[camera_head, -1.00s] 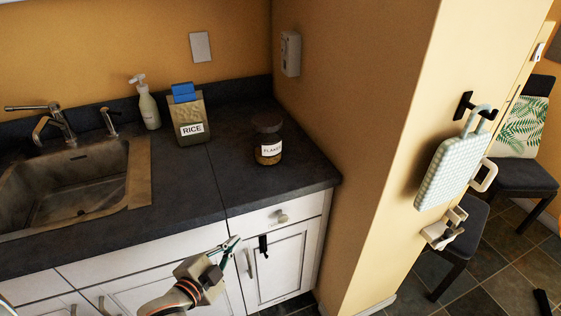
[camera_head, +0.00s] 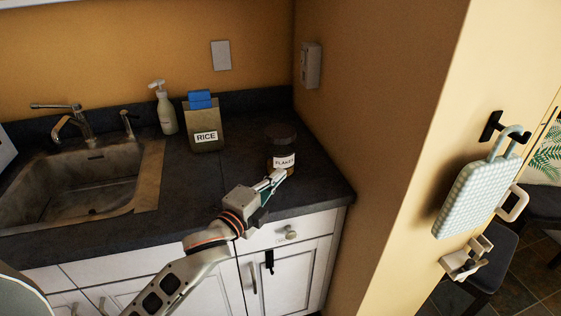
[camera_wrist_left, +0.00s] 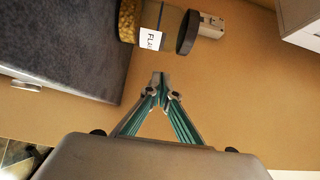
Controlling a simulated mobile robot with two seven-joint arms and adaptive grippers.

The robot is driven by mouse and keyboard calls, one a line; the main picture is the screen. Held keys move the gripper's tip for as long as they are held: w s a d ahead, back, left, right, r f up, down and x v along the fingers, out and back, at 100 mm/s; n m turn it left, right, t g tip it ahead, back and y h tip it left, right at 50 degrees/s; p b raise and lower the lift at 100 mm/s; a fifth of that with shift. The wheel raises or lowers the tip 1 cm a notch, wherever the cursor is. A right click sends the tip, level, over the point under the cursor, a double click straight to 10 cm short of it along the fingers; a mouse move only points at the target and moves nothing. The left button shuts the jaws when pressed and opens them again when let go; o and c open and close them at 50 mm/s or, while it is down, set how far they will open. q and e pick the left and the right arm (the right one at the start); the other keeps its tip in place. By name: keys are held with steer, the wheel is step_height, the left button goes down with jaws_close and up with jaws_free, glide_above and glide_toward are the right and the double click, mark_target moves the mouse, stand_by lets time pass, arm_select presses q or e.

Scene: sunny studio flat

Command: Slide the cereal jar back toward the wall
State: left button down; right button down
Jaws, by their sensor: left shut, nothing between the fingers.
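The cereal jar (camera_head: 282,145) is clear with a dark lid and a white label reading FLAKES. It stands upright on the dark counter (camera_head: 180,190), right of the rice container. My left gripper (camera_head: 283,174) is shut and empty, its fingertips just in front of the jar's lower part. In the left wrist view the jar (camera_wrist_left: 155,30) lies sideways at the top, beyond the shut fingertips (camera_wrist_left: 158,76). My right gripper is not in view.
A rice container (camera_head: 205,128) with a blue clip and a soap bottle (camera_head: 166,112) stand left of the jar, near the back wall. The sink (camera_head: 80,185) is further left. A side wall (camera_head: 370,130) rises close to the jar's right. Counter behind the jar is clear.

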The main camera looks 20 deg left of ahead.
mark_target(291, 151)
arm_select(q)
steer(key=x, duration=0.3)
steer(key=shift+w+d, duration=0.1)
steer(key=shift+w, duration=0.2)
steer(key=shift+w+a, duration=0.75)
steer(key=shift+w, duration=0.2)
steer(key=shift+w+a, duration=0.35)
steer(key=shift+w, duration=0.25)
